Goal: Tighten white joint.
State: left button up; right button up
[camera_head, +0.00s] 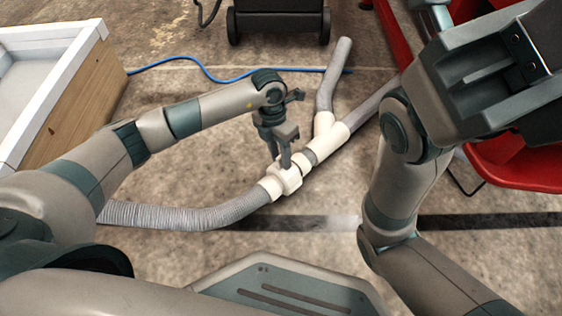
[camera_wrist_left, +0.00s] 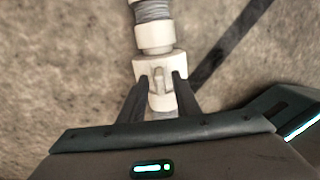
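The white joint (camera_head: 286,180) is a thick collar on a hose line lying on the floor. It sits between a ribbed grey hose and a white Y-shaped fitting (camera_head: 325,136). In the left wrist view the white joint (camera_wrist_left: 160,68) has a small raised lug (camera_wrist_left: 158,80) facing me. My left gripper (camera_head: 284,161) is above the joint, pointing down. In the left wrist view its fingers (camera_wrist_left: 159,84) stand apart on either side of the lug, with small gaps visible. I cannot tell whether they touch the collar. My right arm is raised at the right; its gripper's fingers cannot be made out.
The ribbed grey hose (camera_head: 190,216) curves left. Two grey pipes (camera_head: 333,78) branch from the fitting. A wood-sided white basin (camera_head: 75,98) stands at left, a blue cable (camera_head: 205,72) behind. A black wheeled unit (camera_head: 278,20) is at the back, a red object (camera_head: 515,172) at right.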

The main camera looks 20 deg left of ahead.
pick_arm(q)
jog(key=shift+d+f, duration=0.1)
jog(key=shift+f, duration=0.35)
grip_shut()
